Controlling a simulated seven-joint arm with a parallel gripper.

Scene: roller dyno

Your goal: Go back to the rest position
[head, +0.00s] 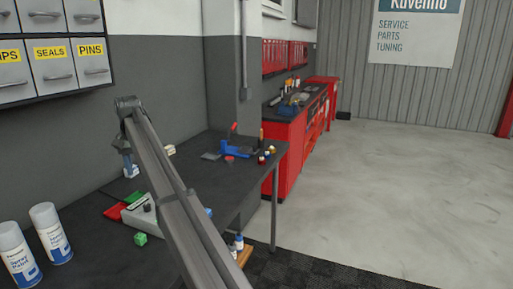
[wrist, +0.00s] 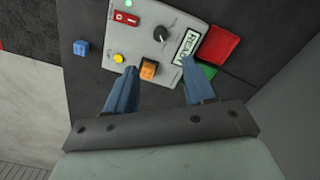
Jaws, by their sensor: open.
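My gripper (wrist: 158,66) is open, with its two blue fingers apart and nothing held between them. In the head view my gripper (head: 129,168) hangs from the end of my arm above the dark workbench (head: 90,258). In the wrist view it is over a grey control box (wrist: 142,45) with a black knob, a red switch, a yellow button, an orange block-like button, a lit green lamp and a display reading READY. In the head view the control box (head: 138,217) is partly hidden behind my arm.
Red (wrist: 219,46) and green (wrist: 207,71) pads lie beside the box; a blue cube (wrist: 81,47) is left of it. Two spray cans (head: 49,233) stand at the front left. A green cube (head: 140,239) and a blue fixture (head: 235,149) are on the bench. Drawers (head: 54,58) hang above.

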